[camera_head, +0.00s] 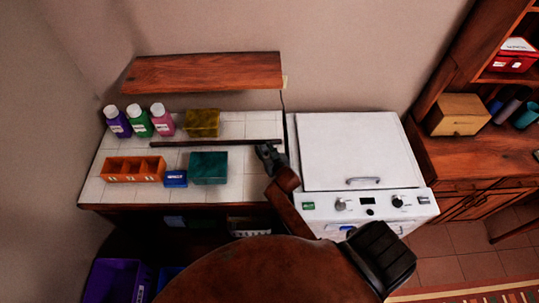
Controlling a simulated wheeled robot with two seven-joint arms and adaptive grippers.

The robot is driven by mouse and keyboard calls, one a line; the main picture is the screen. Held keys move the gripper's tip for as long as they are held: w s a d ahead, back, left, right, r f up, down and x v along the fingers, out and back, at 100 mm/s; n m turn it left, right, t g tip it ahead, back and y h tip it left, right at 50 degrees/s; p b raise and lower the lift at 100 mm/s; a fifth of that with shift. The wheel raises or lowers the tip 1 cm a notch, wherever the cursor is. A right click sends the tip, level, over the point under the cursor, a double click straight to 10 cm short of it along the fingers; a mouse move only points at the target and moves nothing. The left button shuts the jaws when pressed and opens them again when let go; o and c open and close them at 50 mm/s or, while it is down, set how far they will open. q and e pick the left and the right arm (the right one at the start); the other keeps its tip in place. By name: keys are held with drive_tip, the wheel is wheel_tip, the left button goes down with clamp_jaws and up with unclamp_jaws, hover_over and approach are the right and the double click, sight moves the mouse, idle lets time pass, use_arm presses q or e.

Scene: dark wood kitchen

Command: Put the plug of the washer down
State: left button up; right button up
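The white washer (358,150) stands right of the tiled counter, with its lid shut and a control panel on its front. A small pale outlet or plug (285,82) shows on the wall at the right end of the wooden shelf, with a thin dark cord (284,101) hanging below it. I cannot tell whether the plug is in the outlet. My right gripper (267,156), dark and small, is over the counter's right edge beside the washer, below the cord. Its fingers are too small and dark to tell whether they are open or hold anything. My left gripper is not in view.
A wooden shelf (203,72) overhangs. The washer's top is clear.

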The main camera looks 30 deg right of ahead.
drive_tip(key=v, duration=1.2)
drive_tip(key=shift+w+r, duration=0.1)
drive_tip(key=shift+r, duration=0.2)
